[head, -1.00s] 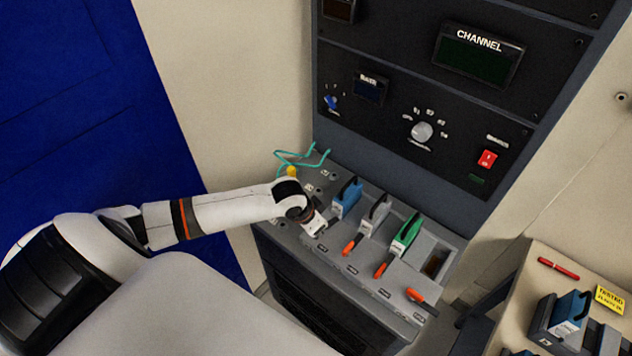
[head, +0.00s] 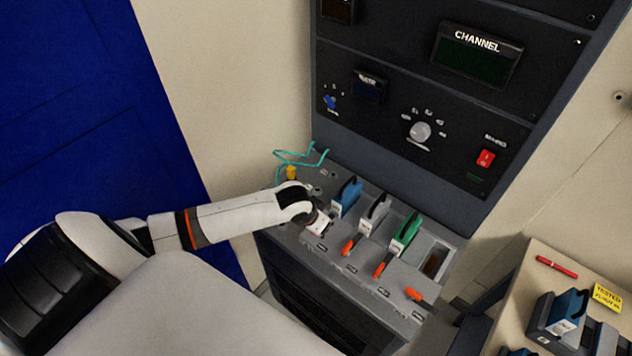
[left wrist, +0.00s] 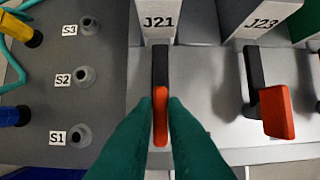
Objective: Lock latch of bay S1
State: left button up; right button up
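My left gripper (head: 320,232) is at the front of the leftmost bay of the sloped console. In the left wrist view its two green fingers (left wrist: 160,105) close in on both sides of an orange latch handle (left wrist: 160,118), apparently touching it. That handle is on a dark lever in front of the module marked J21 (left wrist: 158,22). In the head view this is the blue module (head: 346,196), and my gripper hides its latch. A neighbouring orange latch handle (left wrist: 276,112) stands before module J23 (left wrist: 262,20). The bay label is hidden. My right gripper is not in view.
A grey module (head: 375,213), a green module (head: 406,234) and an empty bay (head: 436,262) follow to the right, with orange latches in front. Sockets labelled S1 (left wrist: 78,136), S2 and S3 and teal cables (head: 300,158) lie left. A side table (head: 520,290) stands right.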

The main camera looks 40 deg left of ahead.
pick_arm(q)
jog(key=o, duration=0.3)
jog(key=b+v, duration=0.2)
jog(key=v, duration=1)
jog(key=shift+b, duration=0.4)
